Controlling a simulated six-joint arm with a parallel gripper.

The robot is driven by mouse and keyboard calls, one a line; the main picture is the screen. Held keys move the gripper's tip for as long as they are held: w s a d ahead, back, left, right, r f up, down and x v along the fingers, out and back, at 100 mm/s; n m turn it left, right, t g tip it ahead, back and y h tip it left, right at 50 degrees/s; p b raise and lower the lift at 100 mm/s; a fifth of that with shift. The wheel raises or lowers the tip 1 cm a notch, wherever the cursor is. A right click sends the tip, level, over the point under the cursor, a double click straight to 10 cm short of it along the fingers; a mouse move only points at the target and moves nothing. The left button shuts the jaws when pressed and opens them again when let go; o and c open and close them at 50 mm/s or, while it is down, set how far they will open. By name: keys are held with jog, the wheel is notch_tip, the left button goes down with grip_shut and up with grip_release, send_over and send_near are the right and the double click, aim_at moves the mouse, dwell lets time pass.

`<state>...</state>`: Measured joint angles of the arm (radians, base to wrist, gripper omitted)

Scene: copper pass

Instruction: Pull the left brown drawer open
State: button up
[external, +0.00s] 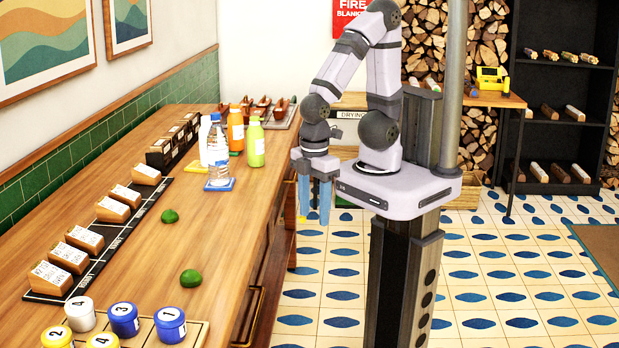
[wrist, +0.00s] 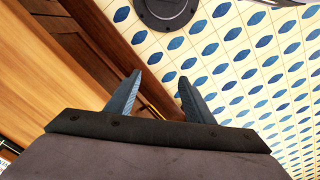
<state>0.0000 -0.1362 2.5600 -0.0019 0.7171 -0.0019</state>
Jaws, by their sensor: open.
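The brown front of the wooden counter (external: 272,255) is seen edge-on in the external view, so its drawers are hard to tell apart. In the wrist view brown panels (wrist: 100,35) run along the counter's edge; I cannot tell which is the left drawer or whether any is open. My gripper (external: 314,212) points down beside the counter's front, over the tiled floor. Its two blue fingers (wrist: 160,78) are open with nothing between them, apart from the panels.
The counter top (external: 200,225) carries bottles (external: 218,155), two green lumps (external: 190,278), label blocks (external: 84,239) and numbered pots (external: 125,318). Tiled floor (external: 335,285) lies clear below my gripper. Shelves (external: 560,100) and stacked logs (external: 425,45) stand at the back.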

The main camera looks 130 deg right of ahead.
jog(key=shift+w+d+f, duration=0.1)
jog(key=shift+w+f, duration=0.05)
jog(key=shift+f, duration=0.05)
jog(key=c, duration=0.5)
jog(key=w+f, duration=0.2)
jog(key=w+d+f+m+t+b, duration=0.1)
jog(key=f, duration=0.1)
jog(key=w+d+f+m+t+b, duration=0.1)
jog(key=w+f, duration=0.1)
jog(key=shift+w+f+h, duration=0.2)
jog(key=shift+w+h, duration=0.1)
jog(key=shift+w, duration=0.05)
jog(key=shift+c, duration=0.7)
jog(key=m+t+y+b, duration=0.7)
jog(key=m+t, duration=0.5)
jog(key=m, duration=0.5)
send_near(258, 306)
jog(key=w+f, duration=0.1)
jog(key=w, duration=0.2)
jog(key=shift+s+a+p+x, duration=0.1)
jog(key=shift+a+p+x, duration=0.15)
jog(key=shift+x, duration=1)
jog(key=shift+s+a+p+x, duration=0.15)
jog(key=shift+p+x, duration=0.15)
jog(key=shift+x, duration=0.95)
jog(key=shift+s+a+p+x, duration=0.15)
jog(key=shift+p+x, duration=0.15)
jog(key=shift+x, duration=0.95)
jog(key=shift+w+f, duration=0.1)
grip_shut()
